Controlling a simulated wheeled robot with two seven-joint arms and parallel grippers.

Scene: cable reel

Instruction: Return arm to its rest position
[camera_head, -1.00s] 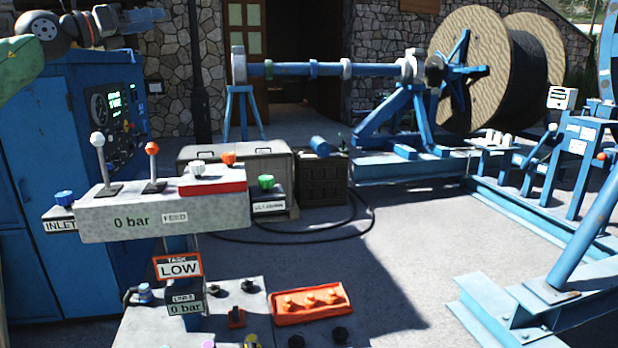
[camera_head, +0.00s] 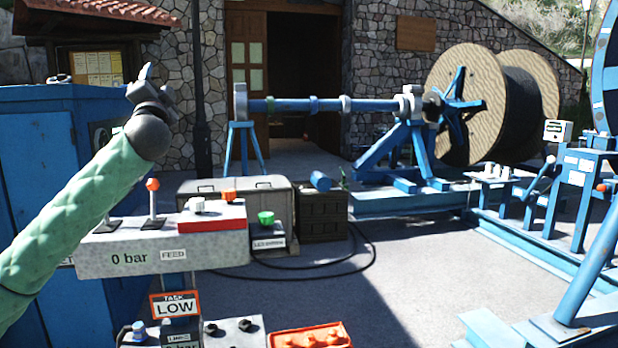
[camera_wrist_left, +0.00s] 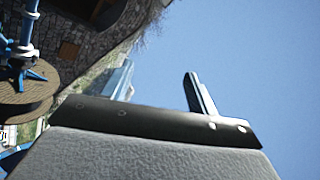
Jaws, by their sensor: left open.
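My left arm, in a green padded sleeve, comes in from the left in the head view. My left gripper (camera_head: 146,76) is raised above the control stand, in front of the blue cabinet (camera_head: 45,150). In the left wrist view its two fingers (camera_wrist_left: 160,88) stand apart against the sky with nothing between them. The control stand (camera_head: 160,245) reads 0 bar and carries an orange-topped lever (camera_head: 152,200); the arm hides its left part. My right gripper is not in view.
A grey crate (camera_head: 250,188) and a dark crate (camera_head: 322,216) stand behind the control stand. A black hose (camera_head: 330,270) lies on the paving. A cable drum (camera_head: 480,110) and blue frames stand at the right. An orange tray (camera_head: 310,336) is low in front.

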